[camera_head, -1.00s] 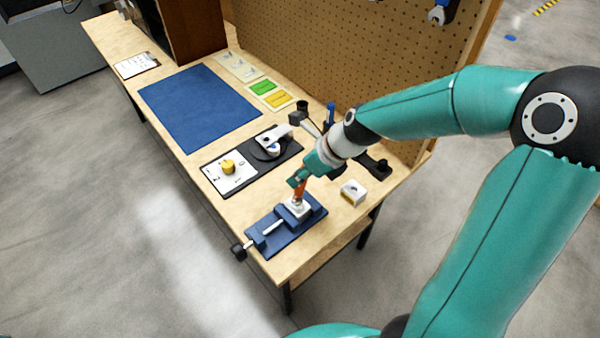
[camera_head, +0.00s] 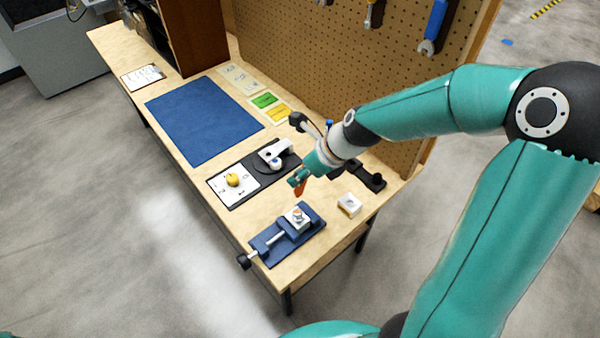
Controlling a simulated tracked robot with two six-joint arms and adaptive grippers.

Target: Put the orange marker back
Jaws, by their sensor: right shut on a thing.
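My right gripper (camera_head: 298,184) is shut on the orange marker (camera_head: 300,189), of which only a short orange part shows below the fingers. The gripper and marker are above the bench, behind the blue vise (camera_head: 284,233) and apart from it. The vise holds a small white block (camera_head: 297,216) with an orange-brown spot on top. A dark holder (camera_head: 364,174) lies partly behind my right wrist, and a blue upright item (camera_head: 329,124) shows just above the arm. My left gripper is not in view.
A white block (camera_head: 349,204) stands on the bench right of the vise. A black plate (camera_head: 262,170) carries a white device and a yellow knob (camera_head: 233,179). A blue mat (camera_head: 203,117) lies farther back. The pegboard (camera_head: 330,70) with hanging tools borders the bench.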

